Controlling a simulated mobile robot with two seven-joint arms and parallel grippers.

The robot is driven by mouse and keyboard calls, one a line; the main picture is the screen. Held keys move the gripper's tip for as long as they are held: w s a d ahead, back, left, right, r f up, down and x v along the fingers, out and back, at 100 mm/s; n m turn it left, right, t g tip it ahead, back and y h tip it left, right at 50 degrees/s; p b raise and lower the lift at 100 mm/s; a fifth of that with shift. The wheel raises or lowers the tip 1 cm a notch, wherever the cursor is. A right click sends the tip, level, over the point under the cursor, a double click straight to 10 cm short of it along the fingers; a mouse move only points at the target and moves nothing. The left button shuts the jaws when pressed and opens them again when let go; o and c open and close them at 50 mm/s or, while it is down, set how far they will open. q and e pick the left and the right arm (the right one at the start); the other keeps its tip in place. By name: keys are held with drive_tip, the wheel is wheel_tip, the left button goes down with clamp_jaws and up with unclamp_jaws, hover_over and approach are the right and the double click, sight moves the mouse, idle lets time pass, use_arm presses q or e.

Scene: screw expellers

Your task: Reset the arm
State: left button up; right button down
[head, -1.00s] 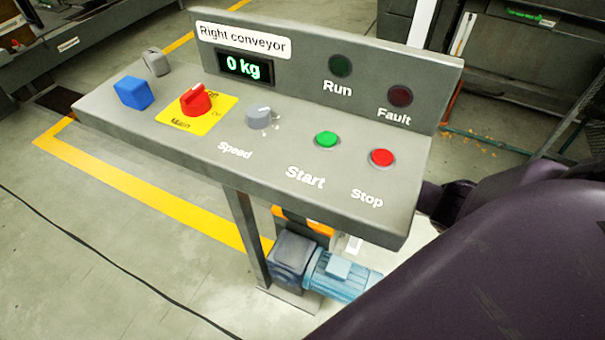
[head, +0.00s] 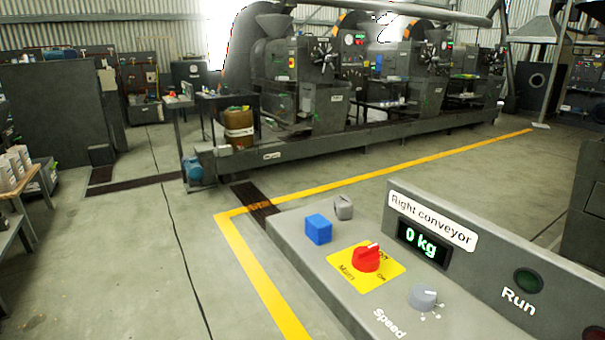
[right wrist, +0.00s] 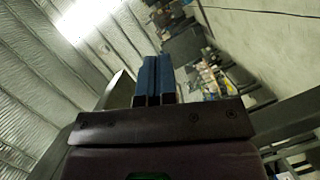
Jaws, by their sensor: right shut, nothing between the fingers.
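My right gripper (right wrist: 155,80) shows in the right wrist view with its two blue fingers shut together and nothing between them. The wrist view is tilted, with the ribbed wall and roof on the left and the floor on the right. Neither gripper shows in the head view. The right conveyor panel (head: 440,228) stands at the lower right of the head view. It carries a red main switch (head: 367,257) on a yellow plate, a grey speed knob (head: 422,297), a blue block (head: 318,229) and a display (head: 422,243) reading 0 kg.
A row of screw expeller machines (head: 330,105) stands on a long base across the back. A yellow floor line (head: 262,285) runs around the panel. A dark cable (head: 178,230) lies on the open floor at left. Shelves with items (head: 15,170) stand at the far left.

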use_arm(q)
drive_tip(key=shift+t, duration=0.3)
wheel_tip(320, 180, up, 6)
drive_tip(key=p, duration=0.5)
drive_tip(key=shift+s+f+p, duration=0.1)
drive_tip(key=shift+p, duration=0.3)
use_arm(e)
drive_tip(key=s+a+m+g+h, duration=0.1)
drive_tip(key=s+m, duration=0.6)
drive_tip(key=s, duration=1.2)
drive_tip(key=s+a+m+g+h, duration=0.1)
drive_tip(key=s+m, duration=0.7)
drive_tip(key=s, duration=1.1)
drive_tip(key=g+h, duration=0.1)
drive_tip(key=g, duration=0.1)
drive_tip(key=shift+a+r+g+h, duration=0.25)
drive_tip(key=shift+r+g+h, duration=0.05)
drive_tip(key=shift+r+h, duration=0.1)
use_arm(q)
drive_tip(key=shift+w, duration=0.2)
use_arm(e)
drive_tip(key=shift+s, duration=0.1)
